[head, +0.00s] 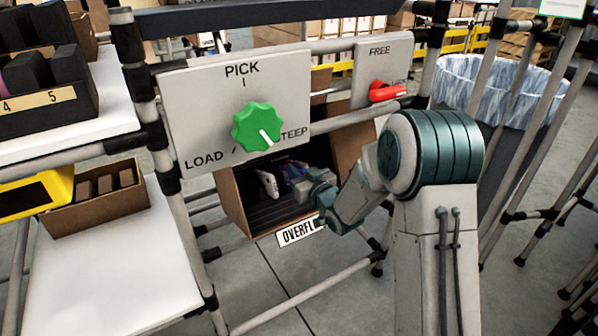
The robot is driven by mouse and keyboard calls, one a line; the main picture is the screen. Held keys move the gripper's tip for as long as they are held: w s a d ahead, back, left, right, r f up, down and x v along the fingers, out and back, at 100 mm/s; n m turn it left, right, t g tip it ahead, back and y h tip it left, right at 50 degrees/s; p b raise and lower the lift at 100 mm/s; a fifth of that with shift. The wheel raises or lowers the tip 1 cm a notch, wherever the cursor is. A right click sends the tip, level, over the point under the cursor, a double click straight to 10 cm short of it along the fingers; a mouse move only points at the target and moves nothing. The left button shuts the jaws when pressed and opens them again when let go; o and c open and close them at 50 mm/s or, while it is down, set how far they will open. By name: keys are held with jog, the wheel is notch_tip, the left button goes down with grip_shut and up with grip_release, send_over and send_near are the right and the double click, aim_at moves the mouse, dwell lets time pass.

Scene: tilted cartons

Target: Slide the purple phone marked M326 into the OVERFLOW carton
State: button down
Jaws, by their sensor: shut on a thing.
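The OVERFLOW carton (233,201) is a brown open carton with a dark ribbed inside, tilted on the rack below the knob panel. Its white label (296,233) is partly hidden by my arm. My gripper (304,186) is at the carton's opening, its fingers shut on the purple phone (289,171). The phone shows as a small purple-blue shape inside the carton's outline. Its M326 mark cannot be read, and I cannot tell whether it touches the carton.
A panel with a green knob (259,127), its pointer toward STEEP, hangs above the carton. A red lever (387,92) points right toward LOCK. Grey rack tubes (189,235) frame the carton. A brown carton (97,205) stands on the left shelf; a lined bin (492,82) stands right.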

jog(key=shift+w+a+f, duration=0.6)
jog(key=shift+w+f, duration=0.05)
jog(key=shift+w, duration=0.2)
jog(key=shift+w+a+f, duration=0.35)
jog(key=shift+w+a, duration=0.05)
jog(key=shift+w, duration=0.2)
dwell(1.5)
dwell(0.5)
jog(key=c, duration=1.3)
grip_release()
jog(key=shift+c, duration=0.2)
jog(key=shift+s+d+r+p, duration=0.15)
jog(key=shift+s+d+r, duration=0.55)
jog(key=shift+s, duration=0.45)
jog(key=shift+s+d+r+p, duration=0.15)
jog(key=shift+s+d+r, duration=0.4)
jog(key=shift+s+d, duration=0.45)
jog(key=shift+s+d+r+p, duration=0.15)
jog(key=shift+s+d+r, duration=0.5)
jog(key=shift+s, duration=0.65)
